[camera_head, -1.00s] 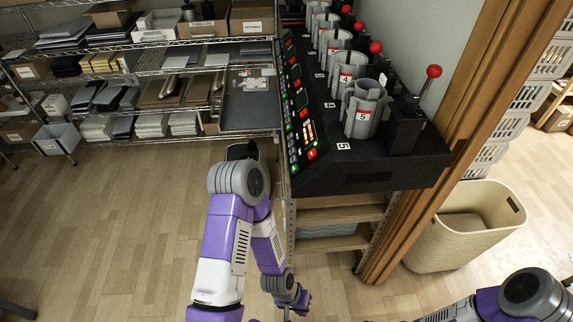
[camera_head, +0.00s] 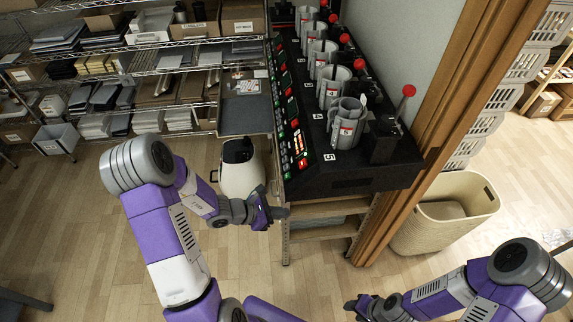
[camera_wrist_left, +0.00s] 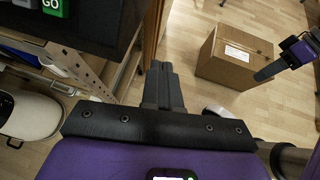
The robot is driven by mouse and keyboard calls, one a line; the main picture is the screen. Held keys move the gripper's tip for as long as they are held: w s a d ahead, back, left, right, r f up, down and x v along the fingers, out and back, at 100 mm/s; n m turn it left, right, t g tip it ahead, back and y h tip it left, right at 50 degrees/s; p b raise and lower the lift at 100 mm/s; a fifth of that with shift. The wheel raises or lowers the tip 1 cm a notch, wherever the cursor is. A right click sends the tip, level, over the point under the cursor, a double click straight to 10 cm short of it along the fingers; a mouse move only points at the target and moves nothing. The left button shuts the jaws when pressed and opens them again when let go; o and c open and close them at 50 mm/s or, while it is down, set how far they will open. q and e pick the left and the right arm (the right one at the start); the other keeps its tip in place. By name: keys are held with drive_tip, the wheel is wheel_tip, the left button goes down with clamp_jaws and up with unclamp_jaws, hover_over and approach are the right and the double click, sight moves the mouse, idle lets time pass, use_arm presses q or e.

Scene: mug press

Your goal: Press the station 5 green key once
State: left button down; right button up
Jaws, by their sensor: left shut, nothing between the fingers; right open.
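The black press panel has a row of numbered stations. Small lit keys run down the panel's left edge, with a red key (camera_head: 303,163) and a small green key (camera_head: 287,175) at the near end. A green key marked GO (camera_wrist_left: 54,6) is cut off at the top left of the left wrist view. My left gripper (camera_head: 284,212) is shut and empty, below the panel's near end, apart from the keys; its fingers (camera_wrist_left: 163,85) show in the wrist view. My right gripper (camera_head: 352,304) is low at the front.
Wire shelves (camera_head: 150,70) with boxes stand behind on the left. A white bin with a dark top (camera_head: 242,172) is on the floor beside the bench. A wooden post (camera_head: 420,150) and a beige basket (camera_head: 450,210) are on the right. A cardboard box (camera_wrist_left: 235,57) lies on the floor.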

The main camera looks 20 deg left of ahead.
sight(287, 176)
use_arm(q)
drive_tip(key=w+a+r+n+t+y+p, duration=0.1)
drive_tip(key=w+a+r+n+t+y, duration=0.1)
drive_tip(key=a+r, duration=0.3)
drive_tip(key=w+a+r+n+t+y+p, duration=0.1)
drive_tip(key=w+a+r+n+t+y, duration=0.1)
drive_tip(key=a+r, duration=0.4)
drive_tip(key=shift+w+a+r+n+t, duration=0.3)
drive_tip(key=shift+w+r+n+t, duration=0.15)
drive_tip(key=shift+w+n+t, duration=0.55)
drive_tip(key=shift+s+d+f, duration=0.1)
drive_tip(key=shift+s, duration=0.1)
drive_tip(key=w+d+f+b, duration=0.3)
drive_tip(key=d+f+b, duration=0.2)
drive_tip(key=f+b, duration=0.1)
drive_tip(key=shift+w+d, duration=0.2)
drive_tip(key=shift+r, duration=0.1)
idle(0.5)
drive_tip(key=shift+w+d+f+b, duration=0.15)
drive_tip(key=shift+d+f+b, duration=0.2)
drive_tip(key=shift+b, duration=0.1)
